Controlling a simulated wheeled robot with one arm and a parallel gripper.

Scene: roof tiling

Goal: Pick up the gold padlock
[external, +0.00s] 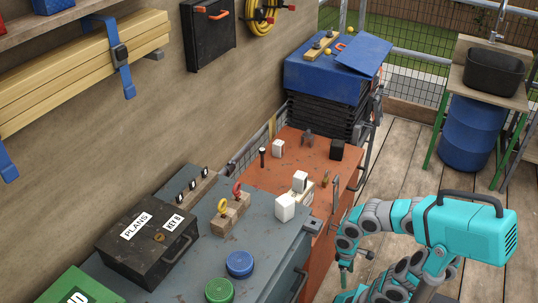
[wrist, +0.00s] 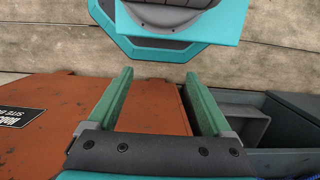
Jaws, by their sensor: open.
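A round gold lock or fitting (external: 159,237) also shows on the front of the black box. My gripper (wrist: 158,74) is open and empty in the wrist view, its two green fingers wide apart over an orange surface. No padlock shows there. In the external view my arm is right of the cabinets, and its gripper end is small and partly hidden, apart from the gold object.
The grey cabinet top holds the black box (external: 140,262), wooden blocks with yellow and red rings (external: 229,214), and blue and green lids (external: 239,264). Plank floor (external: 415,150) is clear.

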